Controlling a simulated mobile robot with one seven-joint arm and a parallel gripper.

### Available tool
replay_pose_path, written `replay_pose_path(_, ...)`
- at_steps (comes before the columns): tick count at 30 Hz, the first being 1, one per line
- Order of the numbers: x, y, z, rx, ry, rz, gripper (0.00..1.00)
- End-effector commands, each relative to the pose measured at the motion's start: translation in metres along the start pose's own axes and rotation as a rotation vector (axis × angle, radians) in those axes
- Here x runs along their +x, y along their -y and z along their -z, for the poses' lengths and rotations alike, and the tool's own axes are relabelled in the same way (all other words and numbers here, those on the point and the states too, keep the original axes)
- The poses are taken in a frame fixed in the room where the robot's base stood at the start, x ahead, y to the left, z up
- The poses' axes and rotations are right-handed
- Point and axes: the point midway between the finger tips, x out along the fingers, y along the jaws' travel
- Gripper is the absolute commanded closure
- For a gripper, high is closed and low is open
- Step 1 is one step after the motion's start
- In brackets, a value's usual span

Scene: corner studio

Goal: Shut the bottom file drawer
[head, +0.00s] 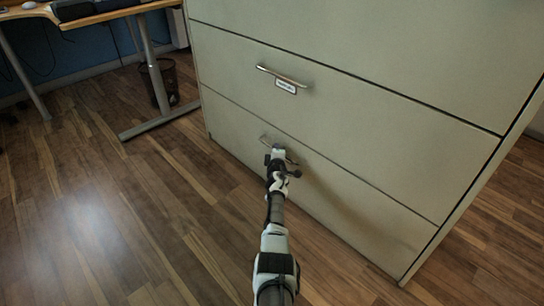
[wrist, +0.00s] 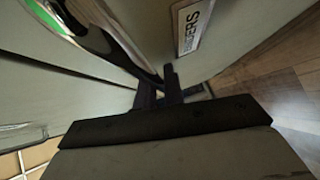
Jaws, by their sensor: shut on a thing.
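The bottom file drawer (head: 345,196) is the lowest front of a pale grey-green cabinet. Its front looks flush or nearly flush with the drawer above; a small gap cannot be ruled out. My gripper (head: 276,153) is at this drawer's handle (head: 265,138), at the left part of the front, and hides much of it. In the wrist view the fingers (wrist: 160,86) are shut on the metal handle bar (wrist: 115,42), and a label (wrist: 190,24) with dark letters is beside it.
The drawer above (head: 350,108) is shut, with a metal handle (head: 283,76) and label. Wood floor (head: 120,225) is open to the left and front. A desk (head: 110,14) with metal legs and a dark wire bin (head: 160,82) stand at the back left.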

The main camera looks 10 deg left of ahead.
Motion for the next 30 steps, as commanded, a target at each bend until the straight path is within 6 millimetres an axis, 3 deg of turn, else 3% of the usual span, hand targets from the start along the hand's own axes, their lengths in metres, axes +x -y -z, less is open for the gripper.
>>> replay_pose_path(8, 0.0013, -0.0046, -0.0029, 0.000, 0.005, -0.004, 1.00)
replay_pose_path(9, 0.0013, -0.0047, -0.0031, 0.000, 0.006, -0.004, 0.84)
replay_pose_path(13, 0.0012, -0.0045, -0.0030, 0.000, 0.005, -0.004, 0.67)
replay_pose_path(30, 0.0014, -0.0070, -0.0030, 0.001, 0.005, -0.008, 0.67)
